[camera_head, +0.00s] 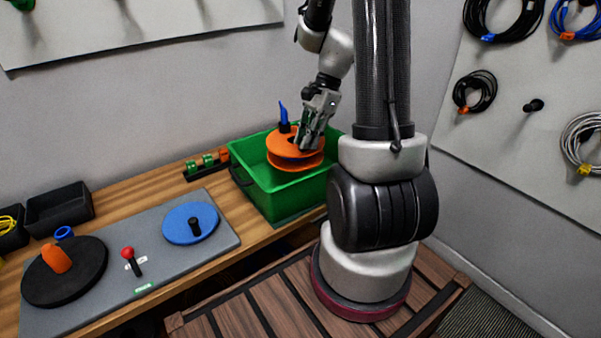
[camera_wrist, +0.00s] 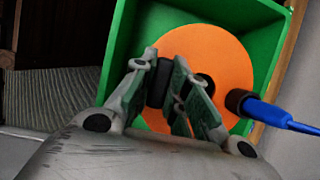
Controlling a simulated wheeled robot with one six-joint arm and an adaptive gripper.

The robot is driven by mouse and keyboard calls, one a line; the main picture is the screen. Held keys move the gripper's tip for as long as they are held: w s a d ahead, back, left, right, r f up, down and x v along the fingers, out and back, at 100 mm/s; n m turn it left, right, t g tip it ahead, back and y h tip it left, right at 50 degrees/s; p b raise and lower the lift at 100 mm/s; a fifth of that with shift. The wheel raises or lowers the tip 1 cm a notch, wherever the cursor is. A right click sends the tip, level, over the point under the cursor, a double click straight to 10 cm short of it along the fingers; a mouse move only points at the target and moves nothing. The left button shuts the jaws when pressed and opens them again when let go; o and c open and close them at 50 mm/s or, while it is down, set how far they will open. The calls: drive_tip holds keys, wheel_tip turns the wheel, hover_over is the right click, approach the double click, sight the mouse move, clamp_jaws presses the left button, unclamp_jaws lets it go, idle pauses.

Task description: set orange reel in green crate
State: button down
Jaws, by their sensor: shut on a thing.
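The orange reel (camera_head: 283,146) is held by my gripper (camera_head: 308,143) within the opening of the green crate (camera_head: 262,192), its upper disc near the rim height. Dark blue shows between its two orange discs. In the wrist view the orange reel (camera_wrist: 222,50) fills much of the green crate (camera_wrist: 121,40), and my gripper (camera_wrist: 180,103) is shut at its hub. The fingers hide part of the hub. I cannot tell whether the reel touches the crate floor.
A blue plug-like piece (camera_wrist: 262,108) with a black collar sticks up by the reel. A grey board (camera_head: 150,268) with a black disc (camera_head: 75,280) and a blue disc (camera_head: 178,226) lies left of the crate. Black bins (camera_head: 60,210) stand behind. Cable coils hang on the right wall.

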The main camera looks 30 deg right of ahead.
sight(307, 163)
wheel_tip(307, 163, down, 9)
drive_tip(key=shift+r, duration=0.2)
drive_tip(key=shift+f, duration=0.1)
drive_tip(key=c, duration=1.4)
unclamp_jaws()
